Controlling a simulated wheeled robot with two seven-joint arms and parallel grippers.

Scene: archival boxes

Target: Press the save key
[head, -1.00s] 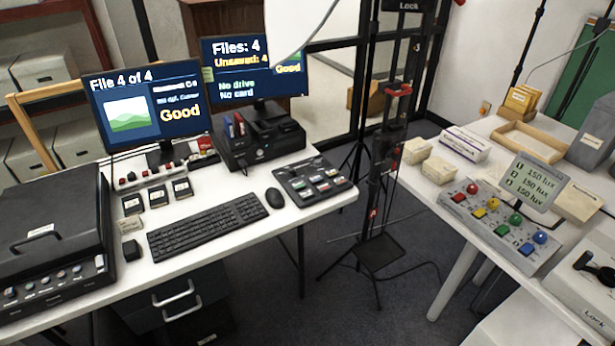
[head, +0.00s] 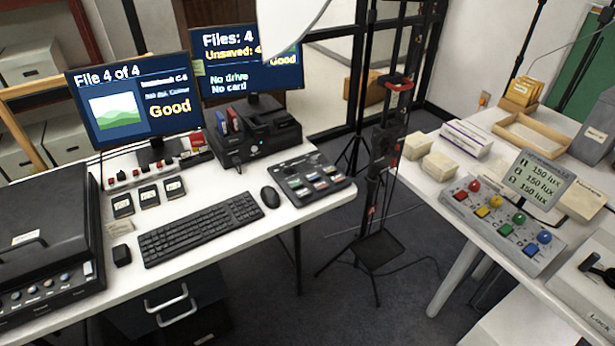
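A dark key panel (head: 308,181) with several small coloured keys lies on the white desk, right of the mouse. The key labels are too small to read, so I cannot tell which is the save key. A black keyboard (head: 200,228) lies left of the mouse (head: 270,197). The left monitor (head: 137,100) shows a green landscape picture and "Good". The right monitor (head: 235,70) reads "Unsaved", "Good", "No drive" and "No card"; its upper right is covered. Neither of my grippers is in view.
A white curved shape (head: 288,22) hangs at the top, in front of the right monitor. A black scanner (head: 45,225) stands at the desk's left. A black dock (head: 255,140) sits behind the key panel. A stand (head: 380,170) rises between the desk and the right table with its coloured-knob console (head: 500,222).

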